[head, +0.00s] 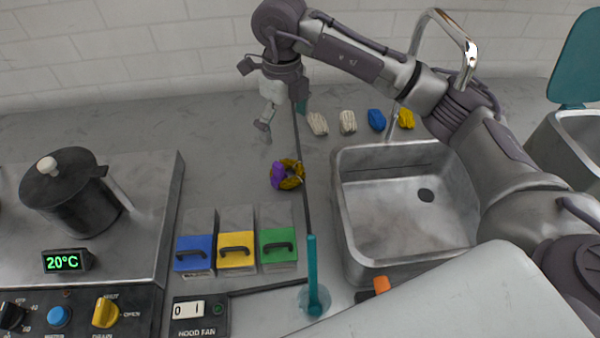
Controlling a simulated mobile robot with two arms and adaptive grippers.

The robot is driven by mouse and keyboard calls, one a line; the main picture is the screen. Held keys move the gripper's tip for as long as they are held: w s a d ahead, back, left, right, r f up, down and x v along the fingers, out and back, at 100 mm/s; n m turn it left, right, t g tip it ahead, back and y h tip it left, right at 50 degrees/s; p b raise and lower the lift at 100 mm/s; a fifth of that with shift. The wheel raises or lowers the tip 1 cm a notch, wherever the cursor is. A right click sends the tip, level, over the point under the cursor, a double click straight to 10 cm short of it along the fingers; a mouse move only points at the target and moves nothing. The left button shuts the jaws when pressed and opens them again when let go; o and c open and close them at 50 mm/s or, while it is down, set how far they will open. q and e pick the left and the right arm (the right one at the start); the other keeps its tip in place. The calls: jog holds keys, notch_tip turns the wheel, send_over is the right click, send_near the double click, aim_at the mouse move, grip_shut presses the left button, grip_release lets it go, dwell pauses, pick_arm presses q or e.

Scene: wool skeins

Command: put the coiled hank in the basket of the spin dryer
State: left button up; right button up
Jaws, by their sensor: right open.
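The coiled hank (275,177), a small purple and yellow ring, lies on the grey counter left of the sink. My right gripper (270,122) is above and behind it, pointing down, open and empty, apart from the hank. The spin dryer (560,152) stands at the right edge with its teal lid (580,62) raised. Its opening faces up; the basket inside is only partly in view, cut by the picture edge. My left gripper is not in view.
A sink (400,210) with a tall tap (450,30) lies between hank and dryer. Several small skeins (347,122) sit behind it. Blue, yellow and green handled boxes (237,252) stand in front of the hank. A dark pot (70,195) is on the left.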

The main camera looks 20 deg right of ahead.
send_over(288, 169)
notch_tip(288, 169, down, 8)
jog(key=shift+w+f+p, duration=0.15)
jog(key=shift+f+p, duration=0.1)
jog(key=shift+p, duration=0.15)
jog(key=f, duration=0.2)
jog(key=f+p, duration=0.1)
jog(key=f, duration=0.1)
jog(key=shift+s+f, duration=0.1)
jog(key=shift+s, duration=0.15)
jog(key=shift+f, duration=0.5)
jog(key=c, duration=0.8)
jog(key=shift+r, duration=0.1)
